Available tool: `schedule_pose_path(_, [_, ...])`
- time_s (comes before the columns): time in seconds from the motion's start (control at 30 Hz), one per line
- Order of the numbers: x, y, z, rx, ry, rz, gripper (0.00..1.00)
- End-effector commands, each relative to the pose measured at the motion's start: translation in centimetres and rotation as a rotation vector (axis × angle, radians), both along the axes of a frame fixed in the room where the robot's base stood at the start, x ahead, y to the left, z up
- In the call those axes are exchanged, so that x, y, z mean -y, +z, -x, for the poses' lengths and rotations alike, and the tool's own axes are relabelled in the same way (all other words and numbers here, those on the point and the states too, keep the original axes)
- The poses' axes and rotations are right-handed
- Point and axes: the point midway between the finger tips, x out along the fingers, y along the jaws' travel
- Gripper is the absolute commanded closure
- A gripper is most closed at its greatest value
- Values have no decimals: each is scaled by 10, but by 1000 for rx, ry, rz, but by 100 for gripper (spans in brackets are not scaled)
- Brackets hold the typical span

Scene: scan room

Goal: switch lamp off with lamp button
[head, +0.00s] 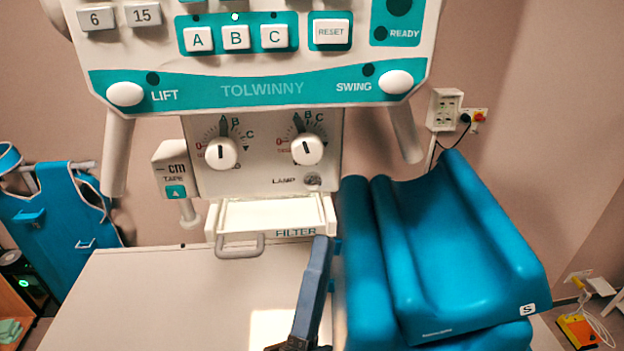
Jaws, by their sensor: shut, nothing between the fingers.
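The lamp button (312,180) is a small round grey knob beside the word LAMP, at the lower right of the white panel under the machine head. A bright patch of light (270,328) lies on the table top below. My gripper (322,243) points up from the bottom of the view, its blue-grey fingers shut and empty. Its tip shows in front of the filter tray's right end, below the lamp button in the picture. I see a gap between tip and button; the depth between them is hard to tell.
The filter tray (270,215) with its grey handle juts out below the panel. Two white dials (221,153) (307,149) sit above the button. Blue padded cushions (450,250) stand on the table's right. The table top (170,300) is bare on the left.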

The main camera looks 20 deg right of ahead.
Motion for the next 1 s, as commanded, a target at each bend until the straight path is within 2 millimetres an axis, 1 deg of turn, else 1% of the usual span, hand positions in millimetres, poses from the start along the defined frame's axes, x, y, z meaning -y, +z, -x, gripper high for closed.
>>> schedule_pose_path(0.17, [5, 2, -18, 1, 0, 1, 100])
schedule_pose_path(0.4, [15, 2, -52, 2, 0, 3, 100])
schedule_pose_path(0.6, [20, 0, -72, 0, 0, 3, 100])
schedule_pose_path(0.8, [23, 0, -81, 0, 0, 2, 100])
schedule_pose_path(1.0, [23, 1, -82, 0, -1, 1, 100])
